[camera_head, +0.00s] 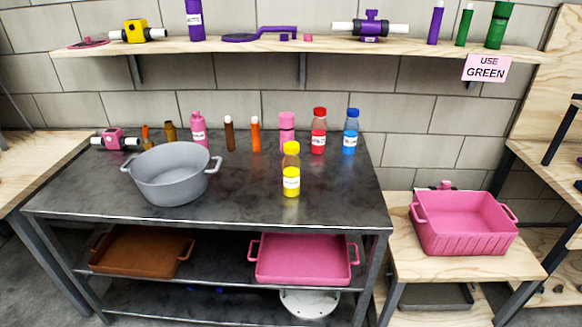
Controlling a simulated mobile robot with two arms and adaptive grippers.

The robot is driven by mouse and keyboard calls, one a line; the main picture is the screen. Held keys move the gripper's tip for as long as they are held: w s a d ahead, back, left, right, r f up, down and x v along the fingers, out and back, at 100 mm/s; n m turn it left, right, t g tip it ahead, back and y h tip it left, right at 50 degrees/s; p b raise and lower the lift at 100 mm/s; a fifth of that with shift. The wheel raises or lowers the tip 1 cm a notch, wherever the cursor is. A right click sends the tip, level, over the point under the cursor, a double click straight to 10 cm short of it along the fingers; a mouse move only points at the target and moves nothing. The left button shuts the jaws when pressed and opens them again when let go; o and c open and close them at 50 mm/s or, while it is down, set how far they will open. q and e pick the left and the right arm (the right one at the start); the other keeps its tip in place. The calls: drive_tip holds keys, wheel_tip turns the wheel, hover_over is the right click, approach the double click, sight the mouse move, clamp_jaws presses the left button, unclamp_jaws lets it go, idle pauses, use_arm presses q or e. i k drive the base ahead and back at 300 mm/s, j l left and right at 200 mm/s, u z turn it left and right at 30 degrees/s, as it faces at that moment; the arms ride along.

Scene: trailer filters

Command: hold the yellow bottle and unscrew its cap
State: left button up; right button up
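The yellow bottle (291,182) stands upright on the dark metal table, right of the grey pot and near the table's front half. It is clear with yellow contents and a white label. Its yellow cap (291,148) is on top. Neither of my grippers shows in the head view, and nothing touches the bottle.
The grey pot (171,176) stands left of the bottle on the dark table (245,211). The table is clear around the bottle's front and right. A wooden shelf (300,47) hangs above.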

sight(292, 165)
drive_tip(key=i+j+z, duration=0.15)
drive_tip(key=z, duration=0.2)
drive_tip(key=j+z, duration=0.35)
drive_tip(key=i+j+z, duration=0.1)
drive_tip(key=j+z, duration=0.25)
